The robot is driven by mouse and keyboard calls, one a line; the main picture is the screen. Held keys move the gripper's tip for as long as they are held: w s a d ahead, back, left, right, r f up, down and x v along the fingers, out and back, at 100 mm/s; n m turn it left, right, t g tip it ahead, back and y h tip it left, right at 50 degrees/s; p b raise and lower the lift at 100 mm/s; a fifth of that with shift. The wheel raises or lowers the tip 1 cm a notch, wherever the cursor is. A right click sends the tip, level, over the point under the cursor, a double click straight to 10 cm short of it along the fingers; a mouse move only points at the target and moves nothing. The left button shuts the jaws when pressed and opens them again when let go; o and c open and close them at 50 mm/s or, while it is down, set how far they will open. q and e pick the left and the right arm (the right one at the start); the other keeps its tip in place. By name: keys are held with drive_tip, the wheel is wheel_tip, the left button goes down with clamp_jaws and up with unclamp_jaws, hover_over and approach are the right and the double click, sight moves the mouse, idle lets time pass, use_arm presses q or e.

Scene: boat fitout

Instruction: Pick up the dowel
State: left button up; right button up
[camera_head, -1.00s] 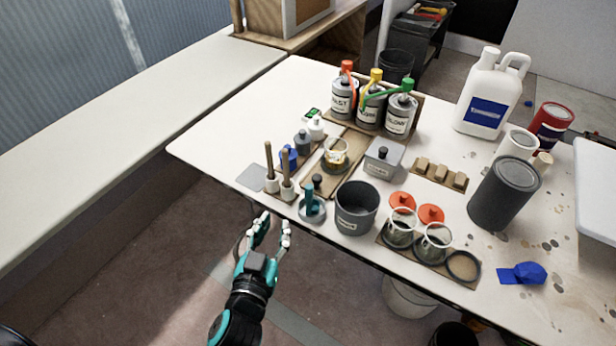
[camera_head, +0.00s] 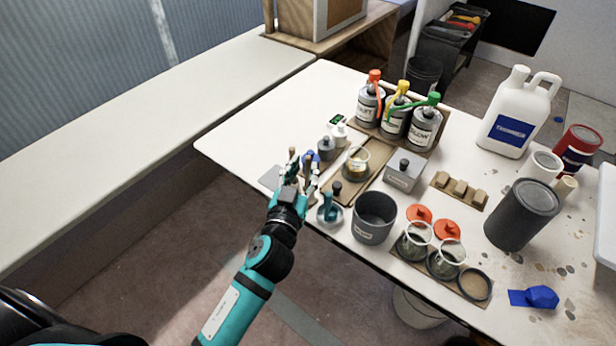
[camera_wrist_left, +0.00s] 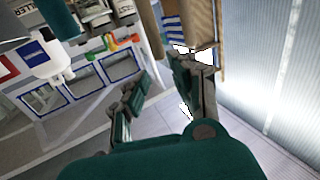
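A wooden dowel (camera_head: 293,155) shows its upper end at the table's near-left edge in the head view, among my left gripper's fingertips. The second stick there is mostly hidden by the gripper. My left gripper (camera_head: 303,172) is at the table edge, with its fingers apart. In the left wrist view the two fingers (camera_wrist_left: 160,95) also stand apart with nothing gripped between them. A brown rod (camera_wrist_left: 152,30), probably a dowel, shows beyond the fingers there. Whether a finger touches a dowel cannot be told. My right gripper is not in view.
A bench runs along the left.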

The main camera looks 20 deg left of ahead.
sight(307, 160)
use_arm(q)
drive_tip(key=w, duration=0.3)
drive_tip(key=w+f+p, duration=0.1)
drive_tip(key=w, duration=0.1)
drive_tip(key=shift+w+a, duration=0.15)
drive_tip(key=shift+a, duration=0.1)
clamp_jaws()
idle(0.4)
